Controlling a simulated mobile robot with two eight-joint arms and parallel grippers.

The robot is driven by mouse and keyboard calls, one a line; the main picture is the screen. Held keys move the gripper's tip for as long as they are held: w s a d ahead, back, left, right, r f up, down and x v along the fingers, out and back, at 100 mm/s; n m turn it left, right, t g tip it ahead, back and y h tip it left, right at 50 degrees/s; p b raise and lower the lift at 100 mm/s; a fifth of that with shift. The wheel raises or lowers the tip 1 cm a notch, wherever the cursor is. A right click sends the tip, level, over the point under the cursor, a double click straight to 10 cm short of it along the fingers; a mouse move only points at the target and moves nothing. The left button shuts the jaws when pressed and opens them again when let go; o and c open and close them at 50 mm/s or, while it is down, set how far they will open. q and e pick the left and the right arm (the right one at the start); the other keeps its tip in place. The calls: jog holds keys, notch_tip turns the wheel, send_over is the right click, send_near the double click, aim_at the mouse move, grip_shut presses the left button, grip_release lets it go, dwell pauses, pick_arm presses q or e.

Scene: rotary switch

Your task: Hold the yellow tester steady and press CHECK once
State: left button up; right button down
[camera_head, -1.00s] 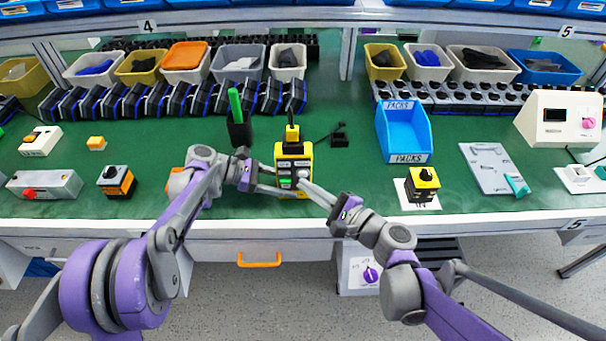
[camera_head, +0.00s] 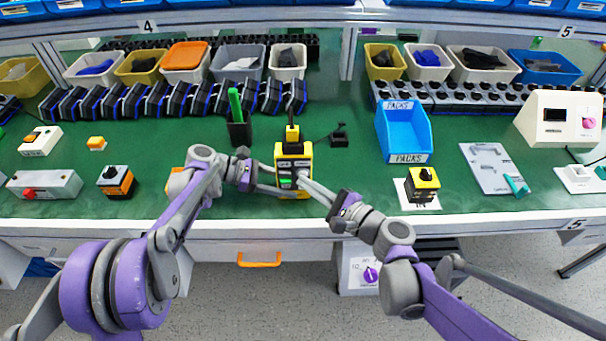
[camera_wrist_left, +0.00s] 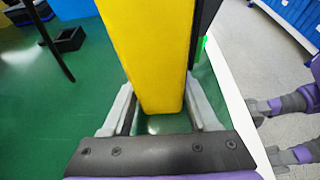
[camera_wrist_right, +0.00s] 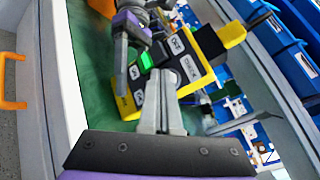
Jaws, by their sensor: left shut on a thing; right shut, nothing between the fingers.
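The yellow tester (camera_head: 308,165) with a black front stands upright at the bench's front middle. My left gripper (camera_head: 277,187) is shut on its lower body; the left wrist view shows the yellow body (camera_wrist_left: 150,50) between both fingers. My right gripper (camera_head: 302,176) is shut and empty, its tips at the tester's front over the right-hand button area. In the right wrist view the closed fingertips (camera_wrist_right: 163,78) overlap the labelled black face (camera_wrist_right: 170,60), near a lit green patch (camera_wrist_right: 145,60). The fingers hide the button there, so I cannot tell whether it is pressed.
A black holder (camera_head: 238,132) with a green stick stands behind left of the tester. A small black block (camera_head: 339,138) with a cable lies behind right. A blue PACKS bin (camera_head: 404,130) and a yellow-black switch (camera_head: 423,184) are to the right. Green bench between is clear.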

dwell(0.6)
jog(key=shift+s, duration=0.75)
jog(key=s, duration=0.5)
dwell(0.6)
pick_arm(q)
jog(key=o, duration=1.5)
